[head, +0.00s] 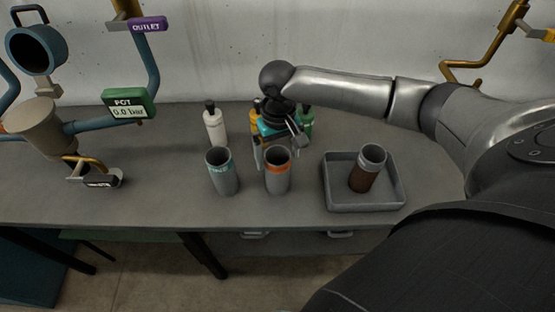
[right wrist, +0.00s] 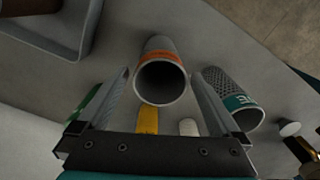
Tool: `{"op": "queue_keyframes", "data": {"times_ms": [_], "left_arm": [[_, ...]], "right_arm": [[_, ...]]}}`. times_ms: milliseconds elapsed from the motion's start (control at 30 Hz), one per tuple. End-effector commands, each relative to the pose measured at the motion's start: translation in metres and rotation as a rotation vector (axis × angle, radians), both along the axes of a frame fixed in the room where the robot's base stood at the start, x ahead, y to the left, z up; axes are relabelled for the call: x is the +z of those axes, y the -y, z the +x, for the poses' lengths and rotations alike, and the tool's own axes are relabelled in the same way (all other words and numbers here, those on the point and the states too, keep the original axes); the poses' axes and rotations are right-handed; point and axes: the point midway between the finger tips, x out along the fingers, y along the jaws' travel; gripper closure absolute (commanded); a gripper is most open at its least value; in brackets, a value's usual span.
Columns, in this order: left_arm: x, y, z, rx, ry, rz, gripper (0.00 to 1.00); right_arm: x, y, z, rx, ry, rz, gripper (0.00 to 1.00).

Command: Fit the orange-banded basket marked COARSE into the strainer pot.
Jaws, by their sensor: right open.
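The orange-banded basket (head: 278,182) stands upright on the bench; its lettering is too small to read. In the right wrist view its open rim and orange band (right wrist: 162,58) show between the fingers. My right gripper (head: 276,150) is open, just behind and around the basket's top, holding nothing; whether a finger touches is unclear. It also shows in the right wrist view (right wrist: 165,92). The strainer pot (head: 36,128) is the beige vessel at left, with its blue lid (head: 36,50) swung up. Its inside is hidden. My left gripper is not in view.
A teal-banded basket (head: 223,178) stands close left of the orange one. A grey tray (head: 333,196) at right holds a brown-stained basket (head: 364,175). White (head: 213,126), yellow and green bottles stand behind. A gauge reads POT 0.0 bar (head: 129,103). The bench's left front is clear.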

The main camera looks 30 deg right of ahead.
Motion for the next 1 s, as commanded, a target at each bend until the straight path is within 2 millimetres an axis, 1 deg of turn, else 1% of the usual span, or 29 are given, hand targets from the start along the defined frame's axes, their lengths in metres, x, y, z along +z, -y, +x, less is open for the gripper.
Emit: {"op": "queue_keyframes", "data": {"times_ms": [67, 167, 900, 967, 1000], "left_arm": [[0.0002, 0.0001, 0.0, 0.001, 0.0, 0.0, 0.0], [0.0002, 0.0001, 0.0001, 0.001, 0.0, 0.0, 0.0], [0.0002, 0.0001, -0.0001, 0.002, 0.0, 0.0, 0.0], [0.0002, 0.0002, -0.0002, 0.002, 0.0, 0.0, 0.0], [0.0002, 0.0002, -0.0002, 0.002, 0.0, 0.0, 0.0]], "right_arm": [[0.0004, -0.0002, 0.0, 0.0, 0.0, 0.0, 0.0], [0.0006, -0.0002, 0.0, 0.0, 0.0, 0.0, 0.1], [0.0011, 0.0, 0.0002, 0.0, 0.0, 0.0, 0.93], [0.0011, 0.0001, 0.0003, 0.0, 0.0, 0.0, 1.0], [0.0011, 0.0001, 0.0003, 0.0, 0.0, 0.0, 1.0]]}}
